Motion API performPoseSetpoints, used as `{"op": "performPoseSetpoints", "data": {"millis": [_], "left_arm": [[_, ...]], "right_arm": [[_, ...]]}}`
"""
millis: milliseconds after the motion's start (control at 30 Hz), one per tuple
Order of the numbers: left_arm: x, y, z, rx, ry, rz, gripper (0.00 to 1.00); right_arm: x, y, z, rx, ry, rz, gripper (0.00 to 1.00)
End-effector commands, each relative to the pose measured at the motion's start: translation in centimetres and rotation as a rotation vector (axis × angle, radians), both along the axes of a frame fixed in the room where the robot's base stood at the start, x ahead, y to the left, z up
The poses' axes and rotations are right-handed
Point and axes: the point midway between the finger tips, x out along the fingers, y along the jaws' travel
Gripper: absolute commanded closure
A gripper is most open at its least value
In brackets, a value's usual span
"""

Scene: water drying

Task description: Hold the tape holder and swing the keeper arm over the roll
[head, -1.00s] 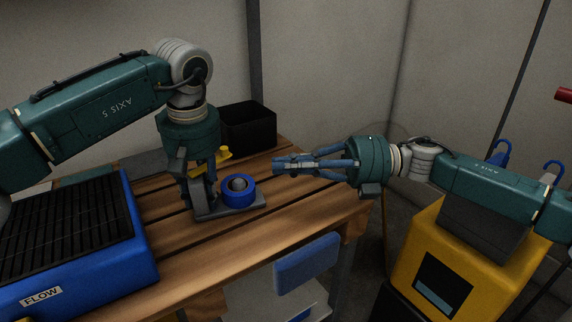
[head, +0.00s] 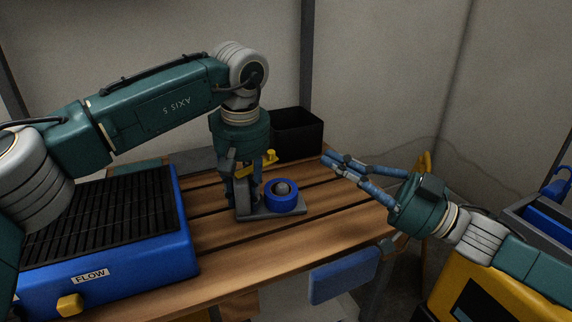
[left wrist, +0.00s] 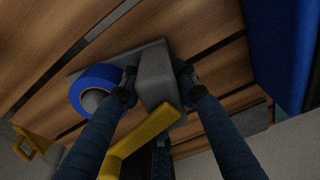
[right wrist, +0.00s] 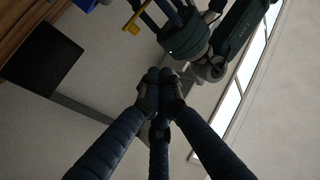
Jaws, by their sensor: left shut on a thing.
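The tape holder has a grey base plate (head: 262,214) on the wooden bench, with a grey upright (left wrist: 155,75) at its left end. A blue roll (head: 282,195) with a grey core sits on it and also shows in the left wrist view (left wrist: 92,92). The yellow keeper arm (head: 262,160) stands raised, apart from the roll; it also shows in the left wrist view (left wrist: 140,140). My left gripper (left wrist: 157,82) is shut on the upright, its fingers on both sides. My right gripper (right wrist: 160,88) is shut and empty, in the air right of the holder.
A blue box with a black slatted top (head: 105,215), marked FLOW, stands at the left of the bench. A black bin (head: 298,135) stands behind the holder. A blue panel (head: 343,276) hangs at the front edge. Bare planks lie in front of and right of the holder.

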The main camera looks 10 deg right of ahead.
Motion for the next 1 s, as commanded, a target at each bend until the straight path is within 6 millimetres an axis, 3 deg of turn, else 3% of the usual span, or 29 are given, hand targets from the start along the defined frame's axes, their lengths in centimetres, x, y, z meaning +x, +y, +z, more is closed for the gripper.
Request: {"op": "performPoseSetpoints", "data": {"millis": [300, 500, 667, 1000], "left_arm": [[0.0, 0.1, -0.1, 0.005, 0.002, 0.0, 0.98], [-0.1, 0.1, -0.1, 0.004, 0.003, -0.001, 0.98], [-0.1, 0.1, -0.2, 0.004, 0.003, -0.001, 0.98], [-0.1, 0.1, -0.2, 0.005, 0.003, -0.002, 0.98]], "right_arm": [[-2.2, -1.2, -2.5, 0.476, 0.739, 0.028, 1.0], [-3.5, -1.2, -3.9, 0.67, 1.03, 0.033, 1.0], [-4.0, -1.2, -4.4, 0.734, 1.125, 0.031, 1.0], [-4.1, -1.2, -4.4, 0.742, 1.134, 0.032, 1.0]]}}
